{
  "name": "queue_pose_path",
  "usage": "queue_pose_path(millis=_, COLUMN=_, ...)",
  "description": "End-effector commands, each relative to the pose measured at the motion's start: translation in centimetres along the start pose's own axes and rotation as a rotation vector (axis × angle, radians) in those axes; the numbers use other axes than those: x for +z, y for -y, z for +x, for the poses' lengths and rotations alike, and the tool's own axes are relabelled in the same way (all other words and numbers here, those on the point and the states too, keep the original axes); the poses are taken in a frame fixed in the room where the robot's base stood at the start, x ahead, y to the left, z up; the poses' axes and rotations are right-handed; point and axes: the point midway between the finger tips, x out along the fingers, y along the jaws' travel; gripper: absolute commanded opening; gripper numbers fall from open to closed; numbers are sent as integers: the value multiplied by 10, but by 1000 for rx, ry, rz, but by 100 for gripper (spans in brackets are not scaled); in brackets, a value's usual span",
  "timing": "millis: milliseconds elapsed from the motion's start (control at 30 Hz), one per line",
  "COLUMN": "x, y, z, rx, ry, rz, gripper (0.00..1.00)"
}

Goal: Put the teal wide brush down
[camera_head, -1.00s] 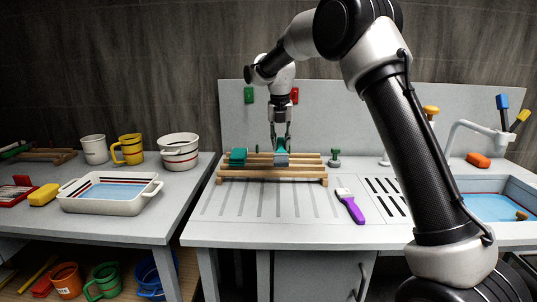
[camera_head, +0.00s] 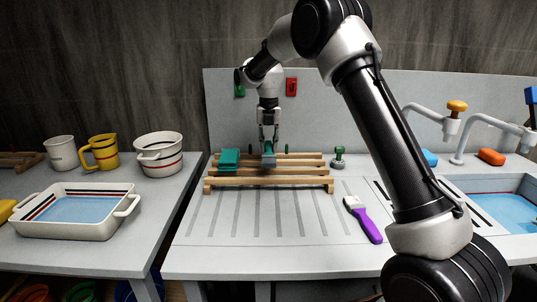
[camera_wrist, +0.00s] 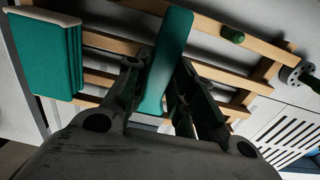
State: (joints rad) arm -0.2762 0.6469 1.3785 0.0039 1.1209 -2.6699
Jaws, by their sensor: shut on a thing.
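My gripper (camera_head: 268,140) is shut on the teal wide brush (camera_head: 269,150), over the middle of a wooden slatted rack (camera_head: 222,188). In the wrist view the brush's teal handle (camera_wrist: 166,62) stands between the two fingers (camera_wrist: 150,100). A grey part of the brush shows low, at the slats. I cannot tell whether it touches them. The rack (camera_wrist: 215,70) shows below the brush in the wrist view. A second teal thing, a thick block (camera_head: 229,158), lies on the rack to the left; the wrist view shows it too (camera_wrist: 45,52).
A purple-handled brush (camera_head: 366,222) lies on the grooved worktop (camera_head: 270,235), front right of the rack. A green-knobbed stand (camera_head: 338,157) is right of the rack. A white tray of water (camera_head: 75,232) is on the left table. A sink (camera_head: 500,205) is at right.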

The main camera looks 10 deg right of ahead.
Motion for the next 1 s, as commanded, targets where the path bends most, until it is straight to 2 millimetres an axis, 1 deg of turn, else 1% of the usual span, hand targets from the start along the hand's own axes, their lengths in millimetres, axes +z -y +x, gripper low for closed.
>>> queue_pose_path(millis=33, x=-1, y=0, z=11, rx=-2, ry=-4, rz=0, gripper=1)
queue_pose_path(millis=100, x=-1, y=0, z=23, rx=-2, ry=-4, rz=0, gripper=1)
queue_pose_path(millis=200, x=0, y=0, z=32, rx=-1, ry=-1, rz=0, gripper=1)
queue_pose_path(millis=433, x=0, y=0, z=35, rx=-1, ry=-1, rz=0, gripper=1)
queue_pose_path(millis=467, x=0, y=0, z=35, rx=-1, ry=-1, rz=0, gripper=30)
queue_pose_path(millis=533, x=0, y=0, z=35, rx=-1, ry=-1, rz=0, gripper=43)
queue_pose_path(millis=567, x=0, y=0, z=35, rx=-1, ry=-1, rz=0, gripper=46)
queue_pose_path(millis=867, x=0, y=0, z=33, rx=0, ry=0, rz=0, gripper=46)
queue_pose_path(millis=967, x=0, y=0, z=26, rx=1, ry=2, rz=0, gripper=46)
queue_pose_path(millis=1000, x=0, y=0, z=21, rx=1, ry=2, rz=0, gripper=46)
